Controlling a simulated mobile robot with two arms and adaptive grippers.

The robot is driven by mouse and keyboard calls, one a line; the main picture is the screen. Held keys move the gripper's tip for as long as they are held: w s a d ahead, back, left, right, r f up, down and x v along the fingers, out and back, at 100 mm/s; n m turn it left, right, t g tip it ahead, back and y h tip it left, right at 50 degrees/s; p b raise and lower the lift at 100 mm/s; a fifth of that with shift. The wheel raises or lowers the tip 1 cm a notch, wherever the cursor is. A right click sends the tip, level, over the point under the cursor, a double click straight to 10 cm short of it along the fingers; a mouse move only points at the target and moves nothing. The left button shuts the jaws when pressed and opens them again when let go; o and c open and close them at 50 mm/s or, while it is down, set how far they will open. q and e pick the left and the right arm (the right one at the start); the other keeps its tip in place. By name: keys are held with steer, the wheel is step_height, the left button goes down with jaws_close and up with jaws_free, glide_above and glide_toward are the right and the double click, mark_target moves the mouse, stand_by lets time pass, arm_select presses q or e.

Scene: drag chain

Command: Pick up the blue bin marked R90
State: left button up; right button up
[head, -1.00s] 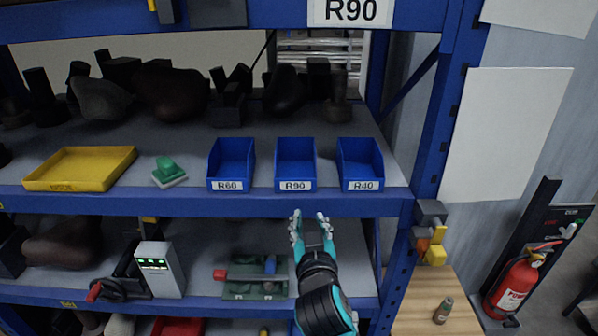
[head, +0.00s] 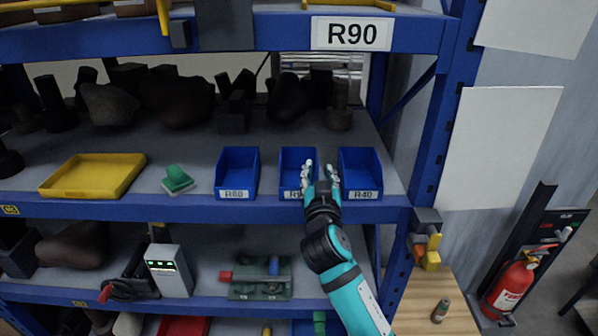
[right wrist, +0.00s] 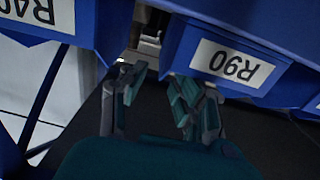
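The blue bin marked R90 (head: 298,161) stands on the middle shelf between the R60 bin (head: 237,170) and the R40 bin (head: 360,172). My right gripper (head: 321,170) is open and empty at the front right of the R90 bin, covering part of its label in the head view. In the right wrist view the R90 bin (right wrist: 232,66) appears upside down at the upper right, and the open fingers (right wrist: 160,82) point at the gap between it and the R40 bin (right wrist: 45,18). I cannot tell whether a finger touches the bin. My left gripper is not in view.
A yellow tray (head: 92,176) and a green object (head: 177,179) stand left of the bins. The shelf edge (head: 150,207) runs below them. The rack's blue upright (head: 427,130) stands to the right. Dark parts (head: 183,98) fill the back of the shelf.

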mark_target(316, 149)
steer(key=w+p, duration=0.1)
steer(key=w, duration=0.2)
steer(key=w+p, duration=0.1)
steer(key=shift+w+r+p, duration=0.25)
steer(key=shift+w+p, duration=0.05)
steer(key=shift+w+f, duration=0.1)
steer(key=shift+w, duration=0.25)
jaws_close()
